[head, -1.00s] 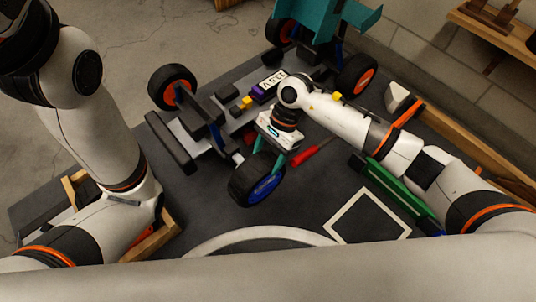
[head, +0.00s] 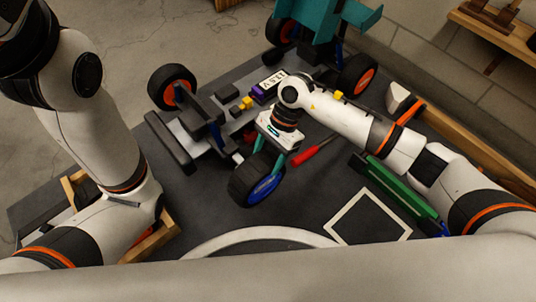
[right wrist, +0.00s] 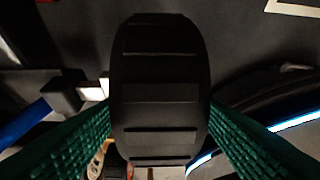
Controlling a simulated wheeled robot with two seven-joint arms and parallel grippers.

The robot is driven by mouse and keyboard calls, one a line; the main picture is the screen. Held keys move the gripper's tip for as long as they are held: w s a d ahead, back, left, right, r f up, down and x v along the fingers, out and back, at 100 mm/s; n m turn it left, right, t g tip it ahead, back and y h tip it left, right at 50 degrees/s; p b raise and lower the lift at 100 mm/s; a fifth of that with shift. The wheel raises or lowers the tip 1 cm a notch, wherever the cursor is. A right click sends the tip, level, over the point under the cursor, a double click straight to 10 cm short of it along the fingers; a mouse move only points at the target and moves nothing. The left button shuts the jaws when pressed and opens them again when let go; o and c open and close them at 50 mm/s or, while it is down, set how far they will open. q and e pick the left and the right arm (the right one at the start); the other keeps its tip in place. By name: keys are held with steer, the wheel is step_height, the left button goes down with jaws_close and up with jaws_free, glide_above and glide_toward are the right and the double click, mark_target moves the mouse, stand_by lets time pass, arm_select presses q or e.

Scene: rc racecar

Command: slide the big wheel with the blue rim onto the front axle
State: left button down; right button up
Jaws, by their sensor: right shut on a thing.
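The big wheel (head: 243,180) has a black ribbed tyre and a blue rim (head: 264,187). My right gripper (head: 266,165) is shut on it across the tyre and holds it upright beside the near end of the car (head: 190,125). In the right wrist view the tyre (right wrist: 160,90) sits between the two green fingers. A dark block with a pale stub, apparently the front axle (right wrist: 95,92), points at the tyre's left side there. Whether the stub touches or enters the wheel is hidden. My left arm is at the left; its gripper is out of view.
An orange-rimmed wheel (head: 172,87) is on the car's other front side. A red-handled screwdriver (head: 305,155) and a green bar (head: 400,195) lie on the dark table to the right. A white square outline (head: 368,215) marks clear table in front.

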stand_by(0.3)
steer(key=w+a+b, duration=0.4)
steer(key=w+b, duration=0.2)
steer(key=shift+a, duration=0.2)
stand_by(2.6)
steer(key=o, duration=1.4)
steer(key=p+v, duration=0.8)
steer(key=v, duration=0.4)
steer(key=shift+d, duration=0.1)
